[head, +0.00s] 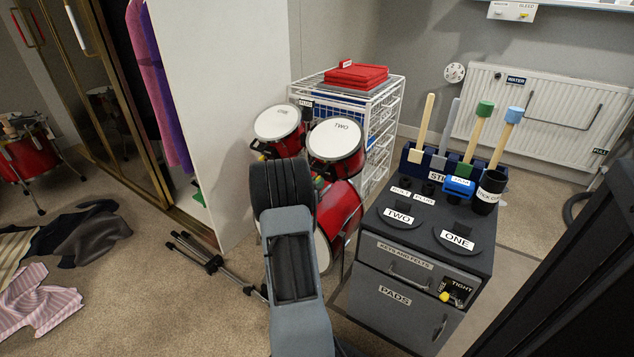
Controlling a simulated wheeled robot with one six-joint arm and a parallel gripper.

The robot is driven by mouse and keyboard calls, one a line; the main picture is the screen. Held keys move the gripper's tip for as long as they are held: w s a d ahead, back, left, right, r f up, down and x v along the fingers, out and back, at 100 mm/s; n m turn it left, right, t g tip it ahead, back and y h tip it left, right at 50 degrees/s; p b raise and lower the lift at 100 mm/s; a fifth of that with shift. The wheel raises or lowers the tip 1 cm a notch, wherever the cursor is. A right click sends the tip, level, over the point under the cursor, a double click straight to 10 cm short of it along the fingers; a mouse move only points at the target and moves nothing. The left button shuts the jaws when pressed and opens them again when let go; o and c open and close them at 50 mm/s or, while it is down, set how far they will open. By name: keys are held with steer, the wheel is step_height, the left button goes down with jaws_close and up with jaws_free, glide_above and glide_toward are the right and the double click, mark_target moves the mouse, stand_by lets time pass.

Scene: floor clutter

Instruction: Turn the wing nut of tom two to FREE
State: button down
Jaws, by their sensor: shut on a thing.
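Tom two (337,141), a red drum with a white head marked TWO, is mounted above the red bass drum (341,207). The other tom (279,124) is to its left; its label is too small to read surely. My dark ribbed arm end and grey link cover the middle of the kit. My gripper is hidden behind them, so its jaws and what they touch do not show. No wing nut on tom two is visible.
A dark cabinet (405,275) at right bears pads marked TWO and ONE, a stick holder, and a FREE/TIGHT plate (459,290) with a yellow knob. A white wire rack (384,120) is behind the toms. Black stand legs (205,258) and clothes lie on the carpet at left.

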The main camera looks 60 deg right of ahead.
steer(key=g+p, duration=0.1)
steer(key=p, duration=0.1)
steer(key=n+g+p, duration=0.1)
steer(key=shift+w+r+n+p, duration=0.15)
steer(key=shift+w+n+p, duration=0.15)
steer(key=shift+p, duration=0.1)
steer(key=shift+w+d+f+n+g+h+p, duration=0.1)
steer(key=shift+f+n+g+h+p, duration=0.25)
steer(key=shift+n+g, duration=0.85)
steer(key=shift+w+d+f+n+g+h+p, duration=0.15)
steer(key=shift+n+g+p, duration=0.35)
steer(key=shift+n+g, duration=0.7)
steer(key=shift+w+f+n+g+h+p, duration=0.15)
steer(key=shift+n+g+p, duration=0.25)
steer(key=shift+n+g, duration=0.75)
steer(key=c, duration=1.2)
jaws_free()
steer(key=shift+o, duration=0.2)
steer(key=p+v, duration=0.2)
steer(key=v, duration=1.1)
steer(key=shift+a+f, duration=0.3)
steer(key=shift+f, duration=0.15)
